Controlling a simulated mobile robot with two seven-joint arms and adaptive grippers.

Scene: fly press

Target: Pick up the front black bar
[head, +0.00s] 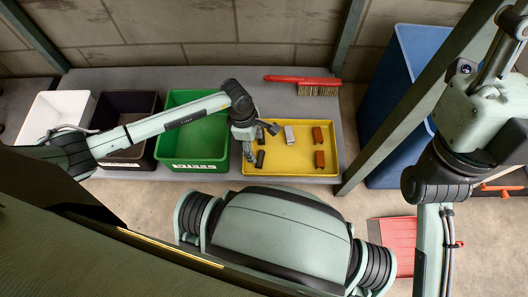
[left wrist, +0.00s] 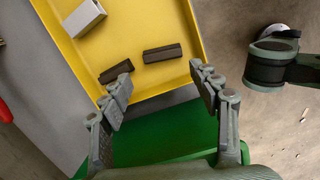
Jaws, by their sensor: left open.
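The front black bar (head: 260,158) lies in the yellow tray (head: 292,170), near its left end. In the left wrist view the front black bar (left wrist: 162,53) lies flat beyond the fingertips. A second black bar (left wrist: 116,71) lies to its left, close to one fingertip. My left gripper (head: 261,142) is over the left end of the tray. In the left wrist view my left gripper (left wrist: 160,85) is open, with nothing between its fingers. It partly hides the second bar in the head view. My right arm is at the right, but its fingertips do not show.
A silver block (head: 289,135) and two brown-orange blocks (head: 319,158) also lie in the tray. A green bin (head: 190,165), a black bin (head: 125,105) and a white bin (head: 50,108) stand to the left. A red brush (head: 305,82) lies behind. A blue bin (head: 425,45) stands right.

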